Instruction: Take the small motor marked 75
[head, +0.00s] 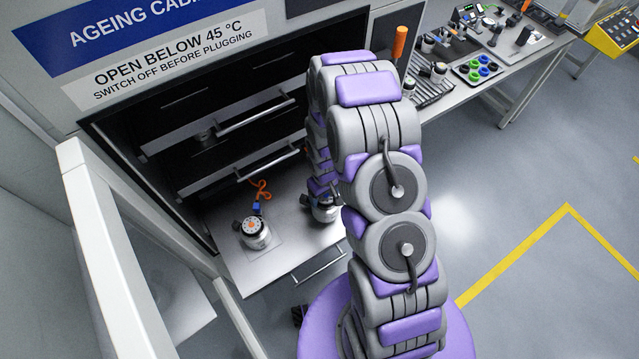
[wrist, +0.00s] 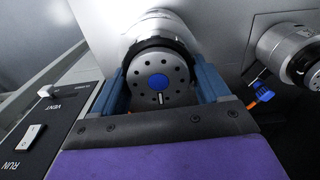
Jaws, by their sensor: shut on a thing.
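My gripper (wrist: 160,90) is shut on a silver motor (wrist: 158,75). In the head view this motor (head: 325,213) shows at the right side of the pulled-out drawer (head: 285,255), partly hidden behind my arm. I cannot tell whether it touches the drawer. A second silver motor (head: 255,233) with an orange-centred end stands at the drawer's left; it is also in the wrist view (wrist: 285,48). No 75 marking is readable on either.
A blue plug with an orange cable (head: 259,195) lies behind the second motor. Upper drawers (head: 240,165) with bar handles stand above. A white door frame (head: 100,215) is at left. A control panel (wrist: 45,125) marked VENT and RUN is beside my gripper. A bench (head: 490,75) stands at upper right.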

